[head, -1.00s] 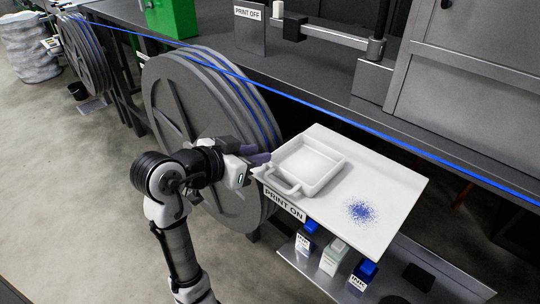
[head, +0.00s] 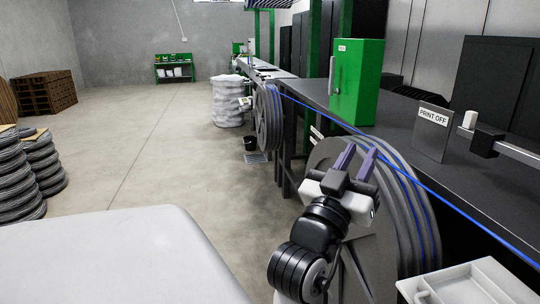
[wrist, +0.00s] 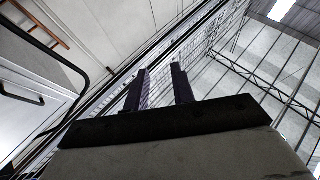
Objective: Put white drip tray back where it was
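The white drip tray (head: 470,284) is at the bottom right of the head view, cut off by the picture edge. Part of its rim and its handle (head: 424,297) show. My gripper (head: 357,154) is raised in front of the large grey cable reel, to the left of the tray and apart from it. Its two purple fingers point up with a gap between them and nothing in it. In the wrist view the fingers (wrist: 159,88) are also apart and empty, against the ceiling and wall. The surface under the tray is out of view.
A grey cable reel (head: 390,255) stands behind my arm. A blue cable (head: 450,203) runs along the dark bench (head: 395,132). A PRINT OFF sign (head: 432,132) and a green cabinet (head: 356,82) stand on the bench. The floor at left (head: 150,150) is largely open.

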